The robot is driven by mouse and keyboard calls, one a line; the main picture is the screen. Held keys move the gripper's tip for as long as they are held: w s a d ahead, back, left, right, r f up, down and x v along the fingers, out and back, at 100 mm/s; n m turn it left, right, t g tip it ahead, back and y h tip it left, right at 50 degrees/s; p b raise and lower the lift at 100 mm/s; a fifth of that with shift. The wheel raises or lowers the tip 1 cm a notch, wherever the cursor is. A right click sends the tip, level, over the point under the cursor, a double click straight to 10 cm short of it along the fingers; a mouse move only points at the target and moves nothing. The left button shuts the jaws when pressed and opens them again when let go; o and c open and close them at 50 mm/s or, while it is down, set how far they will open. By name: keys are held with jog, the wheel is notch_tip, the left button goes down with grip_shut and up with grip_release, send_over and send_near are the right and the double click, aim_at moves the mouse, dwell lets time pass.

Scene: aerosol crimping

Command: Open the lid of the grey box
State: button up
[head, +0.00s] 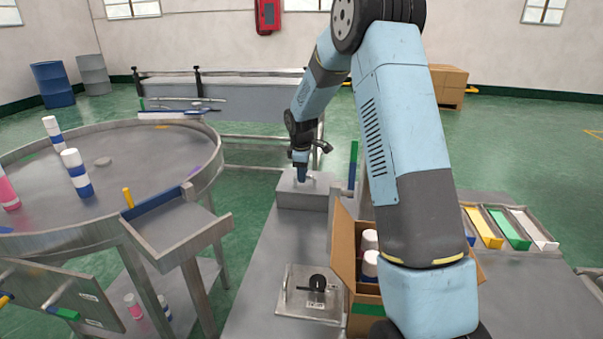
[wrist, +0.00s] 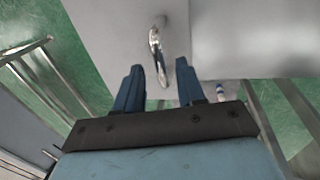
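The grey box (head: 301,201) stands on the far part of the grey bench, and its lid looks closed. My gripper (head: 303,172) points down just over the top of the box in the head view. In the wrist view my gripper (wrist: 160,75) is open, with its two blue fingers apart. A curved metal handle (wrist: 155,45) on the lid (wrist: 115,22) appears in the gap between the fingers. Neither finger visibly grips it. I cannot tell how deep the handle sits between the fingertips. My arm hides part of the area right of the box.
A cardboard carton (head: 341,245) with white-capped cans stands nearer on the bench, beside my arm. A metal plate with a black knob (head: 317,283) lies left of it. A round table (head: 110,180) with cans is at left. Coloured trays (head: 510,228) lie at right.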

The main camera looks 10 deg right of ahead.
jog(key=shift+f, duration=0.1)
jog(key=shift+c, duration=0.3)
grip_shut()
jog(key=shift+a, duration=0.15)
jog(key=shift+d, duration=0.2)
jog(key=shift+w+d+r, duration=0.1)
jog(key=shift+d+r, duration=0.05)
jog(key=shift+r, duration=0.05)
